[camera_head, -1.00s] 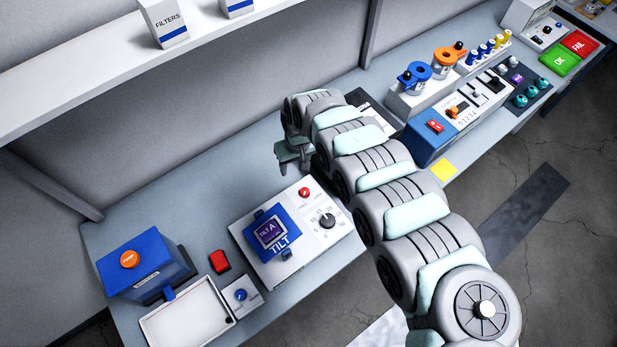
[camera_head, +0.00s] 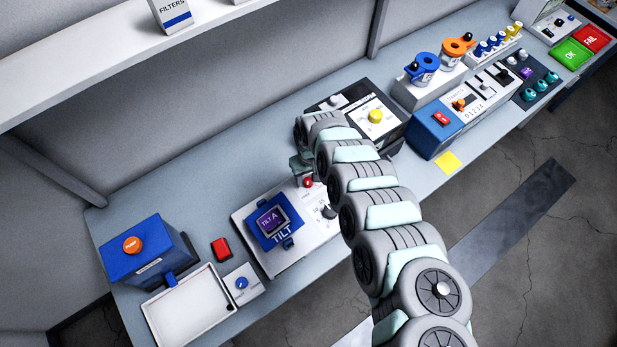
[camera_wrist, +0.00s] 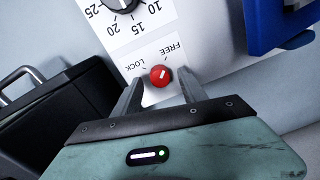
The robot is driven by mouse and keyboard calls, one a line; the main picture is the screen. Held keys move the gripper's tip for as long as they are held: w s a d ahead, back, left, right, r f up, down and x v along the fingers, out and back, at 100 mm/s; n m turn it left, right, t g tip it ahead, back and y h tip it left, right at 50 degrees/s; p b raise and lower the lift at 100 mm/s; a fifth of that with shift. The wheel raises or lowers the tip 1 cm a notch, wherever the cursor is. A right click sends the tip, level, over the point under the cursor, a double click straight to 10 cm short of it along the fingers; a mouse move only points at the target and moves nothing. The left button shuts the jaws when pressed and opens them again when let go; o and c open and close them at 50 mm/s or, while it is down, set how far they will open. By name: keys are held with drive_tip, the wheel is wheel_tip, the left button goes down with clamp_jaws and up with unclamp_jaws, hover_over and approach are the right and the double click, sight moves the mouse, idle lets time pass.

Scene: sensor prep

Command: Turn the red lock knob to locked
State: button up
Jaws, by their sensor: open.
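The red lock knob (camera_wrist: 160,76) sits on a white panel between the printed words LOCK and FREE in the wrist view. Its white mark points up and to the right, toward FREE. It also shows in the head view (camera_head: 308,182), beside my arm. My gripper (camera_wrist: 158,90) is open, with one finger on each side of the knob. I cannot tell whether either finger touches it. In the head view my gripper (camera_head: 302,168) is partly hidden by my arm, just above the knob. The white tilt unit (camera_head: 322,255) carries the knob and a blue TILT A device (camera_head: 272,222).
A dark dial (camera_wrist: 122,3) with numbers is on the same panel. A black case with a yellow knob (camera_head: 376,116) stands to the right of the unit. A red block (camera_head: 221,248) and a white tray (camera_head: 187,312) are to the left.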

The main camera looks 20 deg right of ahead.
drive_tip(key=shift+s+f, duration=0.1)
drive_tip(key=shift+f, duration=0.25)
clamp_jaws()
idle(0.4)
